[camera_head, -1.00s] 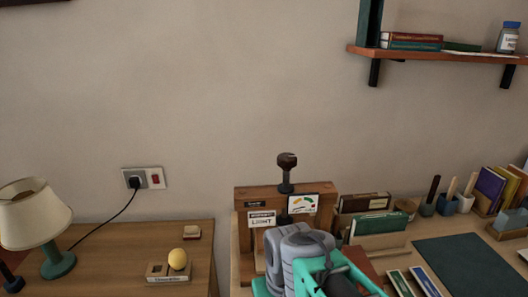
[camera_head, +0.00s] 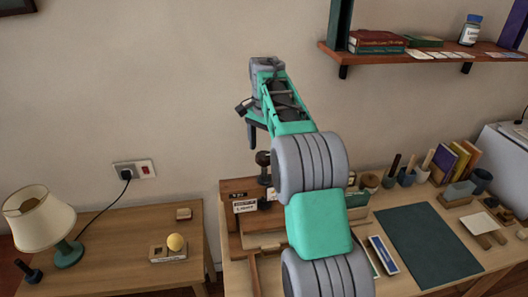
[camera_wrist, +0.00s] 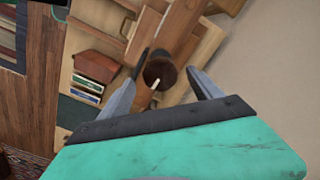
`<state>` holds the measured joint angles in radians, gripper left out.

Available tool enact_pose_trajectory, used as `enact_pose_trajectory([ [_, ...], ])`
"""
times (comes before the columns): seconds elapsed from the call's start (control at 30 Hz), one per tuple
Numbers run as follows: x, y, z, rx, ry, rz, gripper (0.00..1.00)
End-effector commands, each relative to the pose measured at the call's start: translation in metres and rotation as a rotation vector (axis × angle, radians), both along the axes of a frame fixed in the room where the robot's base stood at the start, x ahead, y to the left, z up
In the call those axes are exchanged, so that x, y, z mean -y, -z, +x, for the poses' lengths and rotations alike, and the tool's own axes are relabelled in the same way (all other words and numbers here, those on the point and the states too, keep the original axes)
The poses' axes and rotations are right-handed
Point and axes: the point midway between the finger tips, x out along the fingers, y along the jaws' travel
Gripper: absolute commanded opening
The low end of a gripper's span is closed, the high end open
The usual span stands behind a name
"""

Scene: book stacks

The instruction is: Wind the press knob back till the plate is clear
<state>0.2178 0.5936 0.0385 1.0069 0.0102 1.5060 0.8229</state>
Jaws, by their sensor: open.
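The press knob (camera_head: 263,158) is a dark brown knob on a dark screw at the top of the wooden press (camera_head: 236,188). In the wrist view the knob (camera_wrist: 160,73) shows from above, between and beyond the two fingers. My gripper (camera_head: 251,138) is above the knob in the head view, pointing down, with one dark finger showing. In the wrist view my gripper (camera_wrist: 168,68) is open and empty, its fingers spread to either side of the knob; I cannot tell how far apart they are in height. My arm hides the right part of the press; the plate cannot be made out.
A wall shelf (camera_head: 400,54) with books and a jar is at the upper right. A dark green mat (camera_head: 425,245) lies right of the press, with books (camera_head: 458,160) and tool pots behind.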

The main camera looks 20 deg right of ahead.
Motion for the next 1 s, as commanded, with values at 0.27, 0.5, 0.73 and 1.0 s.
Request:
enact_pose_trajectory([
  [0.27, 0.0, 0.025, 0.0, 0.003, -0.002, -0.001, 0.74],
  [0.5, 0.0, 0.026, 0.0, 0.004, -0.002, -0.001, 0.69],
  [0.73, 0.0, 0.025, 0.0, 0.003, -0.002, -0.001, 0.5],
  [1.0, 0.0, 0.025, 0.0, 0.003, -0.002, -0.001, 0.28],
])
